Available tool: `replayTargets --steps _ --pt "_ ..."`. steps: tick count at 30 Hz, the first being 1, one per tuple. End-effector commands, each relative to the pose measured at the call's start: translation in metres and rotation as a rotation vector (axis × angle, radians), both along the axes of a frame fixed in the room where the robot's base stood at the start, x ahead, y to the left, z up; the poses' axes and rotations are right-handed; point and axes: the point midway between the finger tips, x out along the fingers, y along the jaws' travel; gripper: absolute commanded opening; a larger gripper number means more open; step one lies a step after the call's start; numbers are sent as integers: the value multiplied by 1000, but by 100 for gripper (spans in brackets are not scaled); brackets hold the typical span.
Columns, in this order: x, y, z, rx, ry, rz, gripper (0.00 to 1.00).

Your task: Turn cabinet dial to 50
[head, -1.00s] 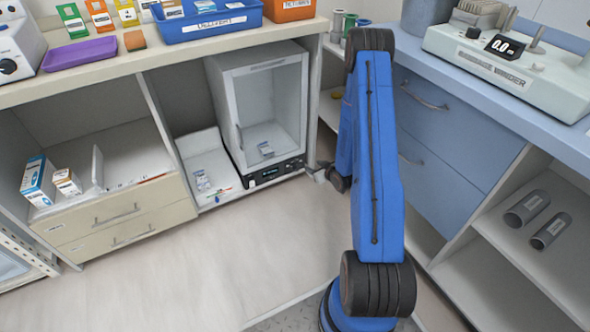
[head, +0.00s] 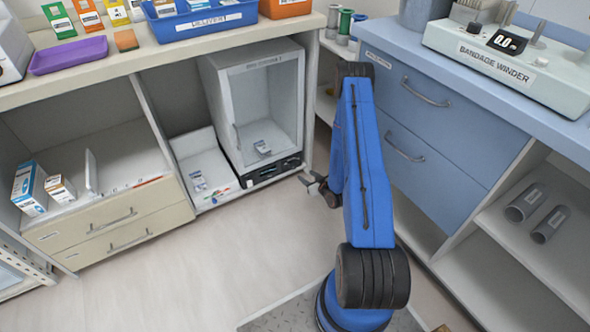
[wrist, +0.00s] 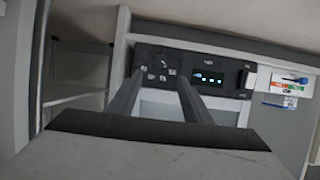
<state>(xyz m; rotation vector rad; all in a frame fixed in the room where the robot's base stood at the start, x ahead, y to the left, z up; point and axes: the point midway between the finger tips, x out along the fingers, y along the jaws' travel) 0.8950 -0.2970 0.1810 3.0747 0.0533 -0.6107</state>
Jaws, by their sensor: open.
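The white cabinet (head: 207,85) with a clear front door stands under the counter. Its dark control panel (head: 272,172) runs along the bottom front. In the wrist view the panel (wrist: 225,72) shows a lit cyan display (wrist: 208,77), a light switch (wrist: 248,77) and small pale marks (wrist: 157,75) around the dial area. The dial itself is dark and hard to make out, and its setting cannot be read. My gripper (head: 311,183) is low, just right of the panel. In the wrist view my gripper (wrist: 158,80) is open, its two fingers either side of the marks; contact cannot be told.
A white tray (head: 222,193) with small packs lies left of the cabinet. A beige drawer unit (head: 115,228) stands further left. Blue drawers (head: 425,130) stand close to the right of my arm. The floor (head: 190,270) in front is clear.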

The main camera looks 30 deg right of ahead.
Motion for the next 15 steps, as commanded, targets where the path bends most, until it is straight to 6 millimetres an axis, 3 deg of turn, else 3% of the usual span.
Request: replayTargets --steps 15 --pt "85 4 -35 -1 0 2 45"
